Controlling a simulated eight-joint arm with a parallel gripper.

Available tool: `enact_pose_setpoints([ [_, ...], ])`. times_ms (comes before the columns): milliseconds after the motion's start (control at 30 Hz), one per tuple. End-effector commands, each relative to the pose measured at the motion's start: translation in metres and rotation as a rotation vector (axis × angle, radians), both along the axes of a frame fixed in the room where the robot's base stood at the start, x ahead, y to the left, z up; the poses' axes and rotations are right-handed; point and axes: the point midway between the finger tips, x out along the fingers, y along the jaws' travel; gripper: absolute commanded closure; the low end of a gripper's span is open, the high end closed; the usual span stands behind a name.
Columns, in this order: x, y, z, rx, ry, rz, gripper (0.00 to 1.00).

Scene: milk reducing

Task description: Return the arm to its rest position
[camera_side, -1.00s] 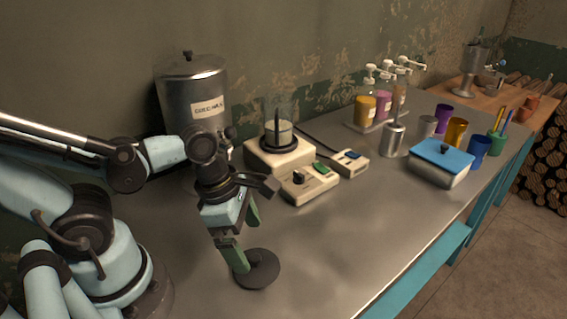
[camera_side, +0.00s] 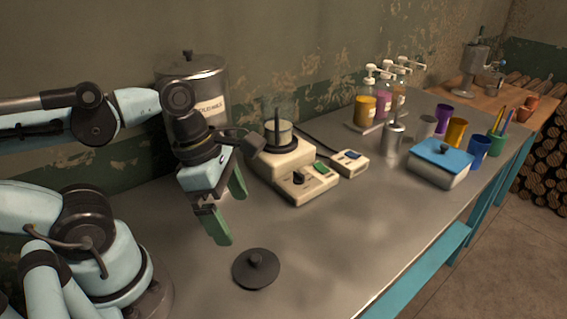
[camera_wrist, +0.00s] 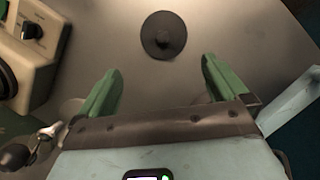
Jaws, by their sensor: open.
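My gripper (camera_side: 229,209) has green fingers spread apart with nothing between them. It hangs above the metal table, up and to the left of a round dark lid (camera_side: 256,269) with a small knob. The lid lies flat on the table, clear of the fingers. In the wrist view my gripper (camera_wrist: 160,82) is open, and the lid (camera_wrist: 164,36) lies beyond the fingertips. My arm bends above the left end of the table.
A cream stirrer unit (camera_side: 288,165) with a glass vessel stands right of my gripper. A labelled steel canister (camera_side: 212,88) stands behind my arm. A blue-lidded box (camera_side: 441,162), cups and pump bottles (camera_side: 366,104) are farther right. The front middle table is clear.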

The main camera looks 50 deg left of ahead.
Motion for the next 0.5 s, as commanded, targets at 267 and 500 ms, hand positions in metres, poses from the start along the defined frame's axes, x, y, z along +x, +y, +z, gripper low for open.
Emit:
enact_pose_setpoints([
  [267,0.005,-0.004,-0.021,0.0,0.0,-0.001,0.0],
  [500,0.009,-0.008,-0.04,0.0,0.0,-0.002,0.0],
])
